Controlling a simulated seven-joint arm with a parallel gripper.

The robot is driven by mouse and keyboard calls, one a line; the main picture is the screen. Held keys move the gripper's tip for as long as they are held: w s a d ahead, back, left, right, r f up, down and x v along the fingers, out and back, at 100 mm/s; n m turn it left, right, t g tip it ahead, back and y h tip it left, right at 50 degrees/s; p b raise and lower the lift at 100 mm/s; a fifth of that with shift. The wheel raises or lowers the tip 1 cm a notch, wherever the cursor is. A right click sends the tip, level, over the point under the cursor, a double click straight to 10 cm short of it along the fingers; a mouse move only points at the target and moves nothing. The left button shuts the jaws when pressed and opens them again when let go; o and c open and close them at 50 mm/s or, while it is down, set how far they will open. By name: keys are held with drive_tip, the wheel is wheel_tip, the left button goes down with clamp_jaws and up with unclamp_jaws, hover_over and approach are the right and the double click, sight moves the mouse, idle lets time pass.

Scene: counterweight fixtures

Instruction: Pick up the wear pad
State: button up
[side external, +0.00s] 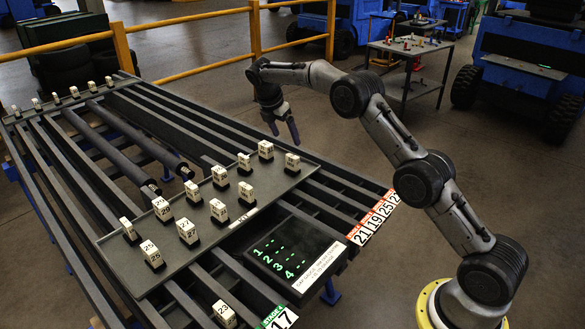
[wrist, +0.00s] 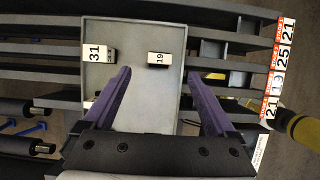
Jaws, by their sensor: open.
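No part is marked as a wear pad; the small white numbered blocks with dark bases are the likely candidates. Several stand on a grey tray (side external: 272,184) in the side view, including one at its far right end (side external: 292,163) and one nearby (side external: 265,150). In the wrist view, a block marked 31 (wrist: 97,53) and a block marked 19 (wrist: 159,58) sit on the tray (wrist: 130,29). My gripper (side external: 286,137) is open and empty above the tray's far end. In the wrist view, block 19 shows between the purple fingertips (wrist: 158,73), block 31 left of them.
A black display box (side external: 290,255) with green digits stands at the tray's near side. Dark rails (side external: 75,185) run along the frame, with more blocks (side external: 73,92) at the far end. One block (side external: 224,314) sits near a green-topped label 17 (side external: 280,318). A yellow railing (side external: 200,72) stands behind.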

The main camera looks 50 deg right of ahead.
sight(292, 156)
drive_tip(key=x, duration=0.8)
drive_tip(key=shift+d+f, duration=0.1)
drive_tip(key=shift+f, duration=0.05)
drive_tip(key=shift+a+x, duration=0.2)
drive_tip(key=shift+x, duration=2.4)
clamp_jaws()
